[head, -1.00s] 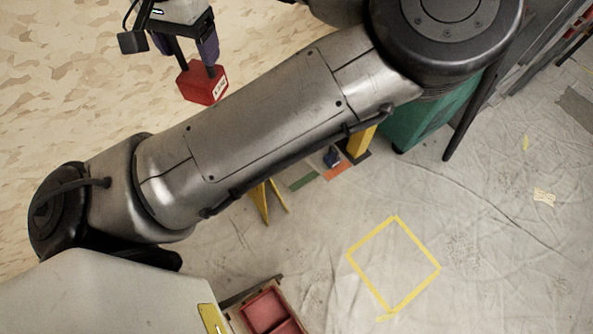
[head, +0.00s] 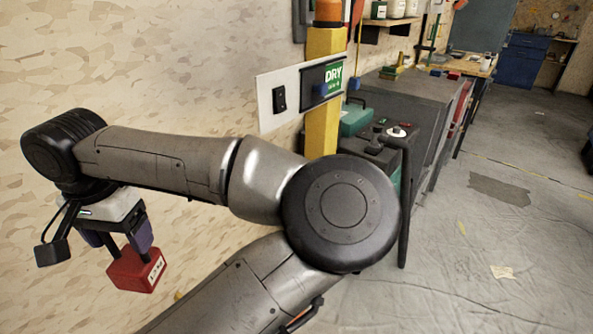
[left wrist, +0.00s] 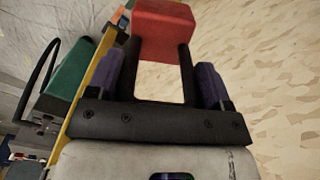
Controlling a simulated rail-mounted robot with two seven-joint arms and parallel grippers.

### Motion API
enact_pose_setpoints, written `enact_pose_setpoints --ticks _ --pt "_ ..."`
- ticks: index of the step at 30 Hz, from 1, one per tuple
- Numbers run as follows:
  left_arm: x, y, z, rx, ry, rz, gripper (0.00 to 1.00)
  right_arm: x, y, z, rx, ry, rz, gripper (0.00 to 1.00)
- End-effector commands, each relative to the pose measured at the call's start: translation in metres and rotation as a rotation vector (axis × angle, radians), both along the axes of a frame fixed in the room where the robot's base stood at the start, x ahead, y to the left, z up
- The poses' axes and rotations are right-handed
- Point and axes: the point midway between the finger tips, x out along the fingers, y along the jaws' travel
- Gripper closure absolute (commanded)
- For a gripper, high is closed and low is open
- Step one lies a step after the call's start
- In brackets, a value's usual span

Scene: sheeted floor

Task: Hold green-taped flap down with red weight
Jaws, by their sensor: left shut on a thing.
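The red weight (head: 137,269) is a block with a white label, at the lower left of the head view. My left gripper (head: 130,252) is shut on it and holds it off the ground, beside the patterned board wall. The left wrist view also shows the red weight (left wrist: 163,32) between the two dark fingers of my left gripper (left wrist: 160,62). The green-taped flap is not visible in the head view now. My right gripper is not in view.
A yellow post (head: 322,110) carries a panel with a switch and a green "DRY" sign (head: 333,77). A dark bench (head: 420,100) and a teal case (head: 357,120) stand behind it. Sheeted floor (head: 450,280) lies open at the right.

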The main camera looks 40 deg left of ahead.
Motion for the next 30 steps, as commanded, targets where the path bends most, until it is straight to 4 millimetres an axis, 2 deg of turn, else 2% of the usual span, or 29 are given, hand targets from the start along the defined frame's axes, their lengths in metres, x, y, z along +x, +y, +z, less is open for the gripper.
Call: enact_pose_setpoints --ticks 1,6,30 --pt "0.0 0.001 0.021 0.003 -0.003 0.001 1.0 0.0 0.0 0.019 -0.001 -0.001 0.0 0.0" --pt "-0.001 0.002 0.059 0.003 -0.002 0.01 1.0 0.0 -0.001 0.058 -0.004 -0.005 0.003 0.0" --pt "-0.007 0.008 0.225 0.003 -0.002 0.044 1.0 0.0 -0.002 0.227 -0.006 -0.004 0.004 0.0"
